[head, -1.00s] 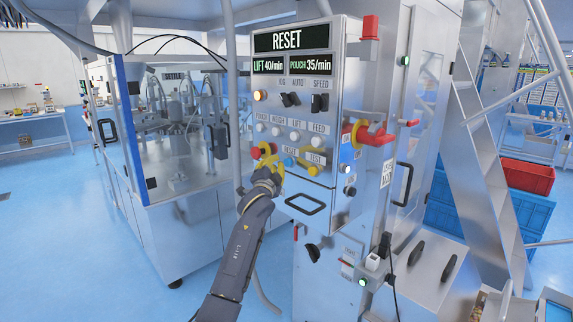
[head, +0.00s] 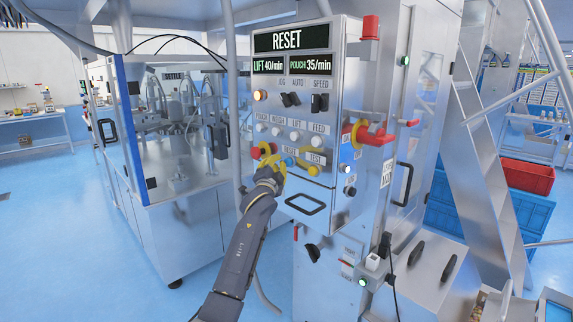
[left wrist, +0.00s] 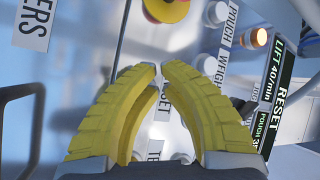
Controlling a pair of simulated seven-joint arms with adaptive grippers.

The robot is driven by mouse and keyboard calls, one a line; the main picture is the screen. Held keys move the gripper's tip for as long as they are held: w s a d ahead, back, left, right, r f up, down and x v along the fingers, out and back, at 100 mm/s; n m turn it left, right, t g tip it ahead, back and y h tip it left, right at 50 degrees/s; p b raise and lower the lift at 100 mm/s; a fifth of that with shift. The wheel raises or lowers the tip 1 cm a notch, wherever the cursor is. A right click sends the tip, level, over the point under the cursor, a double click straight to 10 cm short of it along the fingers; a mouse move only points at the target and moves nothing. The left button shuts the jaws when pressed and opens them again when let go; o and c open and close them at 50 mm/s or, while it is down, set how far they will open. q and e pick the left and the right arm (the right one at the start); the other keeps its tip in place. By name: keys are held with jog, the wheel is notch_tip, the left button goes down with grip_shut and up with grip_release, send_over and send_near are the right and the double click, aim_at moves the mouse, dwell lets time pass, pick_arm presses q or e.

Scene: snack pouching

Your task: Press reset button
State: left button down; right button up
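The control panel (head: 303,100) faces me, with a display reading RESET at its top. The blue reset button (head: 289,161) is on its lower part, under a RESET label. My left gripper (head: 275,156) has yellow fingers and is just left of the blue button, close to the panel. In the left wrist view its fingertips (left wrist: 159,69) curve in and nearly meet, with nothing held. The reset label (left wrist: 162,106) shows between the fingers there. The blue button is hidden in that view, and I cannot tell whether a finger touches it. My right gripper is out of view.
A red emergency knob with yellow (left wrist: 166,8) is close beside the fingers. White buttons (head: 295,137) sit above the reset button. A black handle (head: 305,204) is below. A red-handled switch (head: 375,135) projects from the panel's right side.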

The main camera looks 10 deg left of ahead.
pick_arm(q)
jog(key=shift+w+d, duration=0.25)
jog(key=shift+w, duration=0.15)
dwell(0.8)
jog(key=shift+s+a, duration=0.15)
jog(key=shift+s, duration=0.05)
jog(key=shift+s+a, duration=0.35)
jog(key=shift+s, duration=0.2)
dwell(0.4)
jog(key=shift+s+a, duration=0.45)
jog(key=shift+s, duration=0.25)
jog(key=shift+s+a, duration=0.45)
jog(key=shift+s, duration=0.25)
jog(key=shift+s+a, duration=0.45)
jog(key=shift+s, duration=0.25)
